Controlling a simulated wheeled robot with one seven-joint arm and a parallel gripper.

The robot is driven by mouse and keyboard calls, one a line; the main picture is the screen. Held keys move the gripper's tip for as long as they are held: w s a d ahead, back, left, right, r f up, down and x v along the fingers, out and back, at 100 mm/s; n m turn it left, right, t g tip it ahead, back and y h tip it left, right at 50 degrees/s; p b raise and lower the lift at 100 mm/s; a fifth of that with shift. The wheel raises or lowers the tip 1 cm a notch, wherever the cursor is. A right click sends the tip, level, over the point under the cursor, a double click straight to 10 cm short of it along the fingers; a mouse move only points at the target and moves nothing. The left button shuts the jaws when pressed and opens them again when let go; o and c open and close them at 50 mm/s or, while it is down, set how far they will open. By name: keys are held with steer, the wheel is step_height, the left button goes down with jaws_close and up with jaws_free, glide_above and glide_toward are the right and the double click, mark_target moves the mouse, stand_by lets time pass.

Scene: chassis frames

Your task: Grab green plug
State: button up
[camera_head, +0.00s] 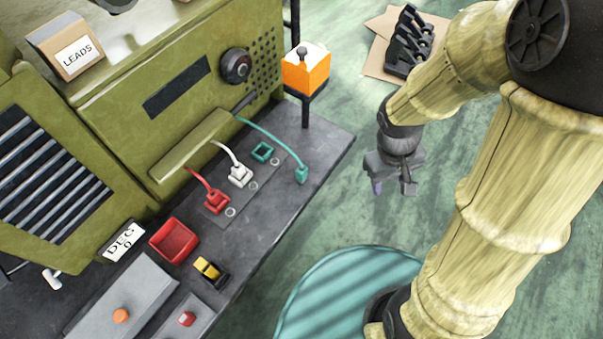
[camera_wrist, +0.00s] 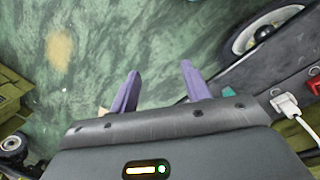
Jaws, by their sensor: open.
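The green plug (camera_head: 302,174) is a small teal block on a teal cable, at the front edge of the dark bench, with its cable running back to the olive machine. A bit of teal (camera_wrist: 229,92), probably this plug, shows beside the right finger in the wrist view, mostly hidden by my gripper's body. The green socket (camera_head: 262,151) is a teal square frame further back on the bench. My gripper (camera_head: 393,188) is open and empty, to the right of the plug and apart from it, beyond the bench edge. Its two purple fingers (camera_wrist: 160,70) point away over the green floor.
A white plug (camera_head: 239,175) and a red plug (camera_head: 215,202) sit on the bench to the left, each with a cable. A red tray (camera_head: 174,241) and an orange box (camera_head: 306,70) are nearby. The floor under my gripper is clear.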

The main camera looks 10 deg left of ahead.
steer(key=a+f+n+h, duration=0.4)
steer(key=a+f+n, duration=0.1)
steer(key=n, duration=0.2)
steer(key=n+t, duration=1.3)
steer(key=n, duration=0.5)
glide_toward(298, 176)
steer(key=shift+w+d+y, duration=0.4)
steer(key=shift+w+d, duration=0.05)
steer(key=shift+w, duration=0.2)
steer(key=p+x, duration=0.1)
steer(key=x, duration=0.5)
steer(key=shift+s+d, duration=0.1)
steer(key=shift+w+d+f+g, duration=0.1)
steer(key=shift+w+f+g, duration=0.2)
steer(key=shift+w, duration=0.15)
